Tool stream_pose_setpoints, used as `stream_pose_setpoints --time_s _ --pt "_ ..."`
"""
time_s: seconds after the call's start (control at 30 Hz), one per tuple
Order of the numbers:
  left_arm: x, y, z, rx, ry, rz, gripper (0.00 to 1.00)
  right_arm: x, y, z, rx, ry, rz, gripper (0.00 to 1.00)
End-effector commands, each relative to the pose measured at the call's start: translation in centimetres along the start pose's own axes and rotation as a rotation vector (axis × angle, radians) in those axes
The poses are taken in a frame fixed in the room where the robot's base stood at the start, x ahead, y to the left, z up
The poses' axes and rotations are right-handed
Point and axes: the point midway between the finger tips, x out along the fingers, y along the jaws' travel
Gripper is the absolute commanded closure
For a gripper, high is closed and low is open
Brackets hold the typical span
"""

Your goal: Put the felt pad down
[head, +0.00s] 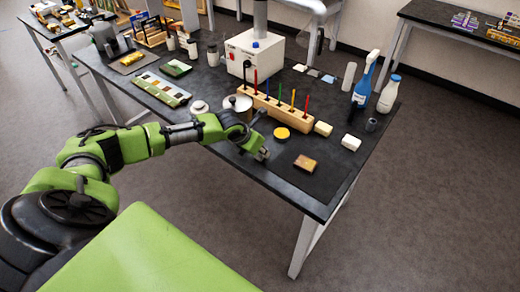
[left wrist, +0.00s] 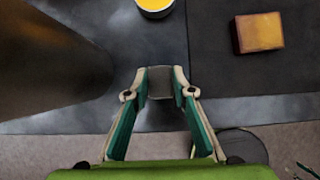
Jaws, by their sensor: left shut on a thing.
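My left gripper (head: 262,154) is over the near edge of the dark table, low in the head view. In the left wrist view my left gripper (left wrist: 160,84) is shut on a small grey piece, which I take to be the felt pad (left wrist: 160,82). The pad sits between the two fingertips. In the head view I cannot make the pad out at the fingers. Whether it touches the table I cannot tell. My right gripper is not in view.
A gilt brown block (head: 305,163) lies on a dark mat (head: 325,180) to the right. A yellow-topped round container (head: 282,133) stands just beyond the gripper. A wooden rack (head: 276,114) with coloured tools is behind. The table's front edge is close.

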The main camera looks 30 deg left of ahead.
Motion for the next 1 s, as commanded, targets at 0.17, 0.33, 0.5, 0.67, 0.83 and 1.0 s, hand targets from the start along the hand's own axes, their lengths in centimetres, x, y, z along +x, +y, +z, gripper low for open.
stream_pose_setpoints --time_s 0.17,0.33,0.5,0.67,0.83,1.0 --pt "0.2 0.0 -0.1 0.000 -0.001 0.000 0.61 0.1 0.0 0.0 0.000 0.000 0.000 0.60" --pt "0.2 0.0 -0.1 0.000 0.000 0.000 0.60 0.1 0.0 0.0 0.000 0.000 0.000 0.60" --pt "0.1 0.0 -0.1 0.000 0.000 0.000 0.60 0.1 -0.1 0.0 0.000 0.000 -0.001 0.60" --pt "-0.8 0.0 0.1 0.001 -0.001 0.000 0.60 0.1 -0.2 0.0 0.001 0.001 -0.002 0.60" --pt "-3.2 0.1 0.0 0.003 -0.002 0.001 0.60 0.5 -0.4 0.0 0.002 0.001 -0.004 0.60" --pt "-6.6 0.1 0.0 0.003 -0.003 0.002 0.60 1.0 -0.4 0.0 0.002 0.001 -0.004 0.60"
